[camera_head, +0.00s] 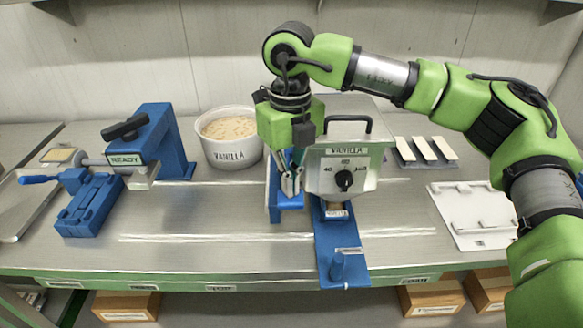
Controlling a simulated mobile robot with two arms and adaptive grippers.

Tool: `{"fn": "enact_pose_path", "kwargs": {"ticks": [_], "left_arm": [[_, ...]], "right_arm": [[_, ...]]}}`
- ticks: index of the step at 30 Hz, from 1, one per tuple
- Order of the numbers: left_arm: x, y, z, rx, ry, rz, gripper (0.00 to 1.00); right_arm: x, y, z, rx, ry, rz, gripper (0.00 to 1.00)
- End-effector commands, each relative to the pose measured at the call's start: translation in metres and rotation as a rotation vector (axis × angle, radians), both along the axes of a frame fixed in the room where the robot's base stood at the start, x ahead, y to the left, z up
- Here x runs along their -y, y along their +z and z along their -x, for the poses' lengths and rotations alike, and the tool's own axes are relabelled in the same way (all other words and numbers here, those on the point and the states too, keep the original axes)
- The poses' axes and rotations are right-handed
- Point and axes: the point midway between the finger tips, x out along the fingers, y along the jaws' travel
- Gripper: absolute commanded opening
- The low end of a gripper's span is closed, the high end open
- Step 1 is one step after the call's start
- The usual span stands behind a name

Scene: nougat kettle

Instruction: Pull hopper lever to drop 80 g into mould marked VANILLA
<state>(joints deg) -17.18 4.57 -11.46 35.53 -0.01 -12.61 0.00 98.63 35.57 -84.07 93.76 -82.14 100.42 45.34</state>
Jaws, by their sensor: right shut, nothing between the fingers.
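The hopper (325,180) is a pale metal box labelled VANILLA, with a black dial knob (344,180) and a black handle on top. Below it, a small block with a VANILLA label (337,214) sits on a blue slide (342,257); most of the mould is hidden. My right gripper (290,190) is shut and empty, pointing down at the hopper's left side, in front of a blue bracket (288,204). I cannot tell whether it touches either. No hopper lever can be made out clearly; my gripper may hide it. My left gripper is not in view.
A white tub labelled VANILLA (229,155) stands behind, left of the hopper. A blue machine marked READY (165,135) stands at left. White bars on a rack (425,150) and a white plate (478,232) lie at right. The counter's centre-left is clear.

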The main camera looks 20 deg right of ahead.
Motion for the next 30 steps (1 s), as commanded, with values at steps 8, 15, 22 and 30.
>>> {"fn": "enact_pose_path", "kwargs": {"ticks": [8, 15, 22, 30], "left_arm": [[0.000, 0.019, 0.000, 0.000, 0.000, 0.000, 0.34], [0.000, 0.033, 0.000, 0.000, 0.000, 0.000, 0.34], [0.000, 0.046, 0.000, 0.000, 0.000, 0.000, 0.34], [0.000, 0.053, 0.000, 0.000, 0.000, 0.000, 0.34]], "right_arm": [[-0.001, 0.032, 0.000, 0.001, 0.001, 0.000, 0.00], [0.000, 0.057, 0.000, 0.001, 0.001, 0.000, 0.00], [0.000, 0.080, 0.000, 0.000, 0.001, 0.000, 0.00], [0.000, 0.092, 0.000, 0.000, 0.001, 0.000, 0.00]]}}
